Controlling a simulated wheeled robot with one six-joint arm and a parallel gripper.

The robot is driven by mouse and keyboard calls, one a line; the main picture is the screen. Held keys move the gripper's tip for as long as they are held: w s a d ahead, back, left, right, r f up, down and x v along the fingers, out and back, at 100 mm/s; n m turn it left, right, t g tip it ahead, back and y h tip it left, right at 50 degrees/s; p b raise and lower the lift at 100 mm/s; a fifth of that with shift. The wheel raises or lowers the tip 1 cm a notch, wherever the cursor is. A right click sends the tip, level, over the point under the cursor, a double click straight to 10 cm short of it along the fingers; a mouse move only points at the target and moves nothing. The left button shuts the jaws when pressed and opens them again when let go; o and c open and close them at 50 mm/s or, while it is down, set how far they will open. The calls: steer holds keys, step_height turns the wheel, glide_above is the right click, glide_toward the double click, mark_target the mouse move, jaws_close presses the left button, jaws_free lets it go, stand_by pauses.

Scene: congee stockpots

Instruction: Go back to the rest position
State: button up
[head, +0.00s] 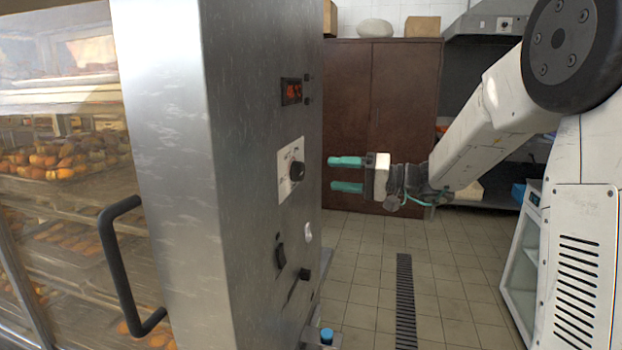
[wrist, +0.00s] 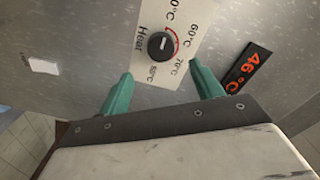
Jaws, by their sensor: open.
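My gripper (head: 346,174) is open and empty, with two green fingers pointing left at the steel cabinet's control panel. A gap shows between the fingertips and the panel in the head view. The black heat knob (head: 297,171) sits on a white dial plate, level with the fingers and apart from them. In the wrist view the fingers of my gripper (wrist: 160,88) stand either side of the line to the knob (wrist: 161,45), which lies beyond them. The red display (wrist: 247,69) reads 46 °C.
The steel cabinet (head: 165,150) with a black door handle (head: 112,270) and trays of food fills the left. Switches sit low on its panel. A brown cupboard (head: 380,85) stands behind my gripper. Tiled floor with a drain grate (head: 405,300) lies open below. A glass-fronted unit (head: 522,265) stands at right.

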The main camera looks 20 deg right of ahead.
steer(key=s+a+f+m+g+h, duration=0.15)
steer(key=s+f+g, duration=0.25)
steer(key=s, duration=0.4)
steer(key=s+a+f+m+g+h, duration=0.1)
steer(key=s+a+f+g+h, duration=0.3)
steer(key=s, duration=0.4)
steer(key=s+d+n+h, duration=0.1)
steer(key=s+h, duration=0.4)
steer(key=s, duration=0.6)
steer(key=s+d+f+n+h, duration=0.1)
steer(key=s+d+h, duration=0.3)
steer(key=s, duration=0.6)
steer(key=shift+s+d+n+h, duration=0.35)
steer(key=shift+s+h, duration=0.05)
steer(key=shift+h, duration=0.05)
